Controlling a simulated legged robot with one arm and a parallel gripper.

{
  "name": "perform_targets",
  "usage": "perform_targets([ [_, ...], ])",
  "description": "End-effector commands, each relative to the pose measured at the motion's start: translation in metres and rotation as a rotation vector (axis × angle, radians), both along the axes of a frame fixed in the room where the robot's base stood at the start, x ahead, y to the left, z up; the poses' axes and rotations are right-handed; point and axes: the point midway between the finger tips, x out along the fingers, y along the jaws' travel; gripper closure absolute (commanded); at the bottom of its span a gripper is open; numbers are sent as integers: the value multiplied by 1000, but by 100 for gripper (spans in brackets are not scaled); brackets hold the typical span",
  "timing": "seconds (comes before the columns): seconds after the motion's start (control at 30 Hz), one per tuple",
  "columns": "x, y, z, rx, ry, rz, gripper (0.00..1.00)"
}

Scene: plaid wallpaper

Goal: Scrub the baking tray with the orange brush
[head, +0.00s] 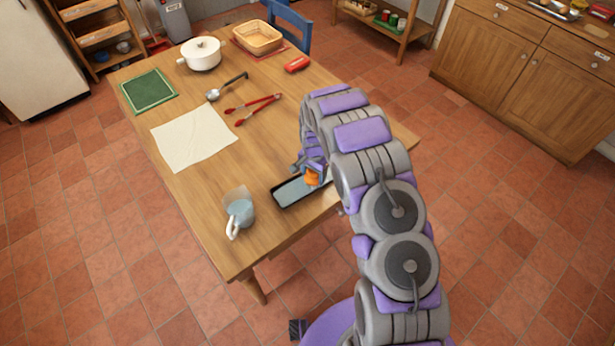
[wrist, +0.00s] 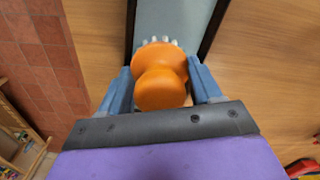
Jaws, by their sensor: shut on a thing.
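The baking tray (head: 291,192) lies on the wooden table near its front edge, a dark-rimmed tray with a grey-blue inside. It also shows in the wrist view (wrist: 172,18), running away from my gripper. The orange brush (wrist: 160,75) has a round knob and pale bristles at its far side. My gripper (wrist: 162,92) is shut on the brush, one blue finger on each side of the knob. In the head view the orange brush (head: 312,178) shows below my gripper (head: 313,168), over the tray's right end. I cannot tell whether the bristles touch the tray.
On the table (head: 185,190) are a jug (head: 240,213) left of the tray, a white cloth (head: 193,137), red tongs (head: 252,106), a ladle (head: 226,87), a green mat (head: 149,91), a white pot (head: 202,53), a basket (head: 258,38) and a red object (head: 297,64). Bare wood lies between tray and cloth.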

Motion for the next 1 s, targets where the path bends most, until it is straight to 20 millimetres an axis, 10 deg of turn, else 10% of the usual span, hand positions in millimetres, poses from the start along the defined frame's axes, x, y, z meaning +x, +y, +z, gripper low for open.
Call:
perform_targets([
  [1.0,33,-48,-2,0,1,0,61],
])
